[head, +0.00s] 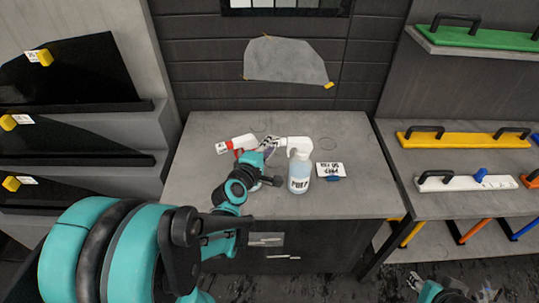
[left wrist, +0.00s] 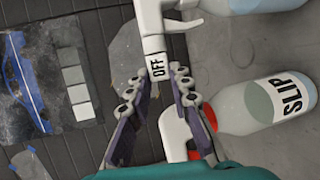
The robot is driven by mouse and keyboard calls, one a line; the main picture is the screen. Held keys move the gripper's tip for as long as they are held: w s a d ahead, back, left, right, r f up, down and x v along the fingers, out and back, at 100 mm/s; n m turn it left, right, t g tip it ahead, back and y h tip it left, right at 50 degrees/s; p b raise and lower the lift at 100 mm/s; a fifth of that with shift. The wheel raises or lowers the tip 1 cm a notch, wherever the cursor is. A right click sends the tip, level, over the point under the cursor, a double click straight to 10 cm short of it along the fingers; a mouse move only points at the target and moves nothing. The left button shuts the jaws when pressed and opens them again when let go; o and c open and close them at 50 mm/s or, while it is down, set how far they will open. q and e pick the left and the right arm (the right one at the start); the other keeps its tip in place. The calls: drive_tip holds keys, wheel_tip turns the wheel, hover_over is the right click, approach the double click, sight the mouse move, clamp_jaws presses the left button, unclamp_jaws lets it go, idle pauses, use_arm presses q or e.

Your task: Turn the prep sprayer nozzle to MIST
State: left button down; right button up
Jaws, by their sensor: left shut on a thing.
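The prep sprayer (head: 299,177), a clear bottle with a white head and a PREP label, stands upright on the grey counter. Its white head points left. In the left wrist view its nozzle (left wrist: 158,67) shows the word OFF facing the camera. My left gripper (head: 268,144) is shut on the nozzle, with a finger on each side of it in the left wrist view (left wrist: 164,86). The far side of the nozzle is hidden. My right gripper (head: 415,282) is low at the right, away from the counter; its fingers are too small to read.
A SLIP bottle (left wrist: 248,105) with a red collar is close beside my left fingers; its white and red head (head: 236,145) shows left of them. The counter front (head: 340,202) is clear.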

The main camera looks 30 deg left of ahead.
use_arm(q)
drive_tip(key=shift+d+f+m+t+b, duration=0.1)
drive_tip(key=shift+f+m+t+b, duration=0.15)
drive_tip(key=shift+t+b, duration=0.7)
drive_tip(key=shift+f+m+t+b, duration=0.1)
drive_tip(key=shift+m+t+b, duration=0.2)
drive_tip(key=shift+b, duration=1.1)
drive_tip(key=c, duration=1.4)
unclamp_jaws()
drive_tip(key=shift+o, duration=0.2)
drive_tip(key=s+d, duration=0.1)
drive_tip(key=s, duration=0.6)
drive_tip(key=shift+s, duration=0.2)
drive_tip(key=shift+d, duration=0.1)
